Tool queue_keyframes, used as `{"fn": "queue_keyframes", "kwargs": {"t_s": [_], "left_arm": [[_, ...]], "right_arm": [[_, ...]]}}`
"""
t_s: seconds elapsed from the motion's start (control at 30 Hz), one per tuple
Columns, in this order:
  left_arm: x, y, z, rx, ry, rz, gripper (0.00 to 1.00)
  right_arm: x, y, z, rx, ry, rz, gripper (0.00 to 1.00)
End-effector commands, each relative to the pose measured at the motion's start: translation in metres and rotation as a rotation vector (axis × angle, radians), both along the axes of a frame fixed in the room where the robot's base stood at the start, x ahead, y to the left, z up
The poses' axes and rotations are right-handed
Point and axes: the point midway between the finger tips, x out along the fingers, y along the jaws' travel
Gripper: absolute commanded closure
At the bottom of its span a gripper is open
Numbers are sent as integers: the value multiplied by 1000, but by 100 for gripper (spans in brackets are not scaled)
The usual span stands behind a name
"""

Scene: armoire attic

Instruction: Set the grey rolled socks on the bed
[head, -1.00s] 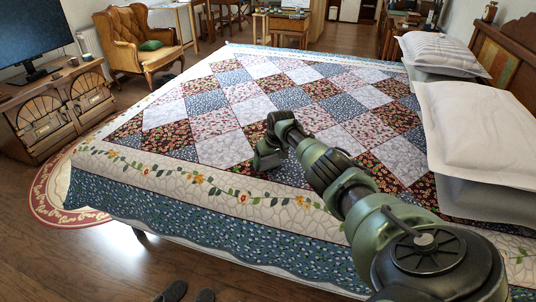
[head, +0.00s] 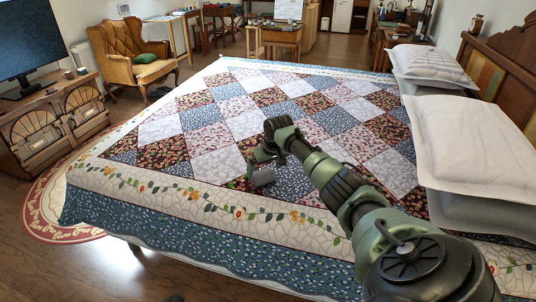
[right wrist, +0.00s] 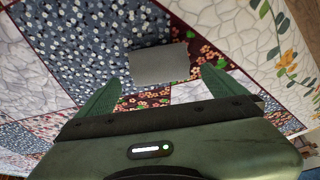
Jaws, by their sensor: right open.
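The grey rolled socks (head: 262,177) show as a small grey bundle on the patchwork quilt of the bed (head: 222,166), just below my right gripper (head: 257,158) in the head view. In the right wrist view the socks (right wrist: 160,63) are a plain grey block just beyond the fingertips. My right gripper (right wrist: 158,85) is open, its two green fingers apart with nothing held between them. The socks appear to rest on the quilt, and I see no finger touching them. My left gripper is not in view.
White pillows (head: 470,140) lie along the headboard at the right. A wooden cabinet (head: 60,115) with a television and a tan armchair (head: 137,58) stand at the left. The quilt around the socks is clear.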

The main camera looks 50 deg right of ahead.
Motion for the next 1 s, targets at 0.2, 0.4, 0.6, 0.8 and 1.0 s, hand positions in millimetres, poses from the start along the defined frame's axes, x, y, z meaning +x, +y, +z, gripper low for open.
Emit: {"fn": "queue_keyframes", "kwargs": {"t_s": [0.2, 0.4, 0.6, 0.8, 1.0], "left_arm": [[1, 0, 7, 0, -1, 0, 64], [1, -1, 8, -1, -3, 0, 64], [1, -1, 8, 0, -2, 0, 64], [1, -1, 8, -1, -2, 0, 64], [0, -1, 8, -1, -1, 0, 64]], "right_arm": [[-14, 4, 35, -2, 0, 1, 2], [-21, 7, 54, 0, -1, 0, 2], [-23, 7, 58, 0, 0, 0, 2], [-10, 37, 48, -27, -41, 71, 2], [22, 150, 36, -96, -245, 310, 2]]}}
